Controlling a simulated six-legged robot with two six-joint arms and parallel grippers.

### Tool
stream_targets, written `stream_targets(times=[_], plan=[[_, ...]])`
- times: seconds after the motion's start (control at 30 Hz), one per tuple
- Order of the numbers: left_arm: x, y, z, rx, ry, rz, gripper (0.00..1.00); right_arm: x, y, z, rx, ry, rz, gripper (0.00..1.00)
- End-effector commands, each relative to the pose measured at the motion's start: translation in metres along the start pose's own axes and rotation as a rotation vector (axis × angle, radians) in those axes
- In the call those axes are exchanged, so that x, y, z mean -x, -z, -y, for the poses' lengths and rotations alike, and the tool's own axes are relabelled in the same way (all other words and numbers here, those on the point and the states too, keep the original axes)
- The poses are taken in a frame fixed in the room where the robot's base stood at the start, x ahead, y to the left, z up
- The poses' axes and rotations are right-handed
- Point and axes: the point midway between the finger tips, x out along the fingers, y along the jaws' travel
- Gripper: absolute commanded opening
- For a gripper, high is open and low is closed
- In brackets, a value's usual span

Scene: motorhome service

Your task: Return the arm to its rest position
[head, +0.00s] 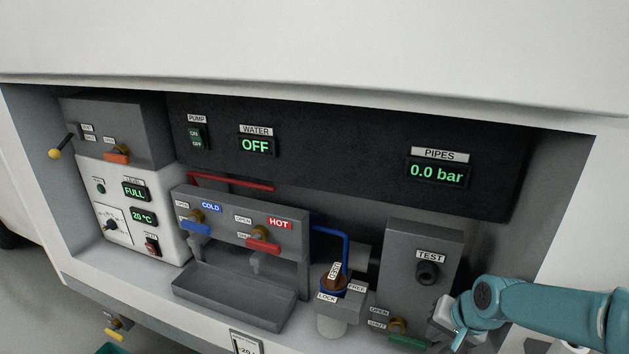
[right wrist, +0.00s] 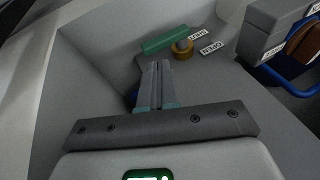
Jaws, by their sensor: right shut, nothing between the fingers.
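My right arm (head: 560,309) comes in from the right edge of the head view, teal with a grey end. My right gripper (head: 444,313) is at the lower right of the service bay, beside the green-handled valve (head: 406,342). In the right wrist view its fingers (right wrist: 157,75) are shut together with nothing between them. They point towards the green handle (right wrist: 165,40), and I see no object held. The handle lies along the SHUT label, with the brass stem (right wrist: 182,49) beside it. Whether the fingertips touch the handle is hard to tell. My left gripper is not in view.
The grey TEST box (head: 425,250) stands just left of my right arm. The filter housing with LOCK and FREE labels (head: 333,300) is further left, then the tap panel (head: 240,225) and its tray (head: 230,296). The displays read WATER OFF and PIPES 0.0 bar (head: 437,173).

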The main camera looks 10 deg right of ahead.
Motion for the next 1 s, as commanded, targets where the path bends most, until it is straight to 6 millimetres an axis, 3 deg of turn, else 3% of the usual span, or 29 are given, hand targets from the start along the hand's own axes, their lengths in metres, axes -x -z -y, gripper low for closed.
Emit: stream_targets(times=[0.07, 0.13, 0.27, 0.4, 0.5, 0.67, 1.0], plan=[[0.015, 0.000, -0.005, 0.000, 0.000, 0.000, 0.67, -0.015, -0.021, 0.009, 0.036, 0.006, 0.050, 0.00], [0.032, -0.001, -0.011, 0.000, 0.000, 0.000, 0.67, -0.037, -0.054, 0.018, 0.088, 0.018, 0.113, 0.00], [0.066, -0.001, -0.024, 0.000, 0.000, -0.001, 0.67, -0.072, -0.147, 0.028, 0.208, 0.043, 0.249, 0.00], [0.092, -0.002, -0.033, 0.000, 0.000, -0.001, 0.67, -0.078, -0.241, 0.021, 0.317, 0.053, 0.362, 0.00], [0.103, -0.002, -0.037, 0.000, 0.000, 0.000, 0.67, -0.072, -0.286, 0.012, 0.372, 0.053, 0.413, 0.00], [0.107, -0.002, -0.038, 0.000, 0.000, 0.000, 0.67, -0.067, -0.314, 0.004, 0.411, 0.052, 0.442, 0.00], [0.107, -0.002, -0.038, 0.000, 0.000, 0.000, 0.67, -0.067, -0.314, 0.004, 0.411, 0.052, 0.442, 0.00]])
